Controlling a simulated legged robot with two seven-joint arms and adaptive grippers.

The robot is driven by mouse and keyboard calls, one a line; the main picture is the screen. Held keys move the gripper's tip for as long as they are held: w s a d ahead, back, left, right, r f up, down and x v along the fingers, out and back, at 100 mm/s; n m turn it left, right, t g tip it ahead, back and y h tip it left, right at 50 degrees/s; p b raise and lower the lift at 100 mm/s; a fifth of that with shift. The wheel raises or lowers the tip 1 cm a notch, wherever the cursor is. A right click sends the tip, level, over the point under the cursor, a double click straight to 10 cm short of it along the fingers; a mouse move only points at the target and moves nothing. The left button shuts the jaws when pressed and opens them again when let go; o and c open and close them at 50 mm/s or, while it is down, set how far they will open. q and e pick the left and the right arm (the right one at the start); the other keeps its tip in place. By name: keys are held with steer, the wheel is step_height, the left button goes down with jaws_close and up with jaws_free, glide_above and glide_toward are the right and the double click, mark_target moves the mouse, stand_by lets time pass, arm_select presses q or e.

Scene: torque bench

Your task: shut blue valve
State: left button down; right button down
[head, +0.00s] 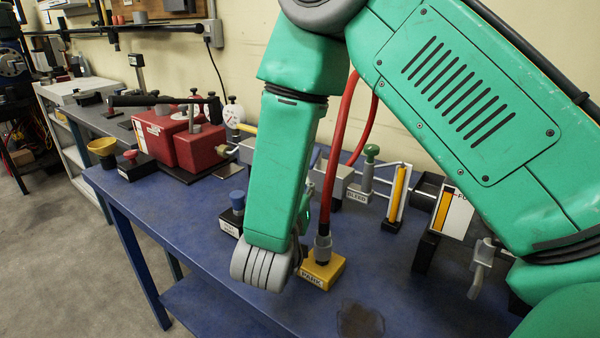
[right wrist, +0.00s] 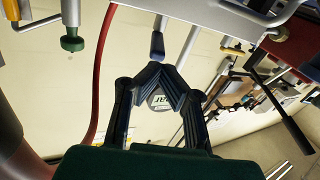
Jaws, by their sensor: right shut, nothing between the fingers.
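A blue handle (right wrist: 157,46) hangs from a grey fitting in the right wrist view. In the head view, a small blue piece (head: 315,158) shows just behind my green forearm, probably the same valve; the rest of it is hidden. My right gripper (right wrist: 160,74) is shut and empty. Its fingertips lie close to the free end of the blue handle; I cannot tell whether they touch. In the head view my arm hides this gripper. My left gripper is in neither view.
A green-knobbed valve (head: 370,153) stands beside the blue one. A red hose (head: 335,150) rises from a yellow PARK block (head: 323,271). A blue knob on a block (head: 237,201) and a red pump (head: 200,147) stand left of my arm. The front left bench top is clear.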

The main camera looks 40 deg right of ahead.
steer(key=w+a+n+g+h, duration=0.2)
steer(key=w+a+n+g, duration=0.35)
steer(key=n, duration=0.85)
steer(key=w+d+t, duration=0.1)
steer(key=d, duration=0.9)
steer(key=shift+w+r, duration=0.15)
steer(key=shift+r, duration=0.05)
steer(key=shift+t, duration=0.25)
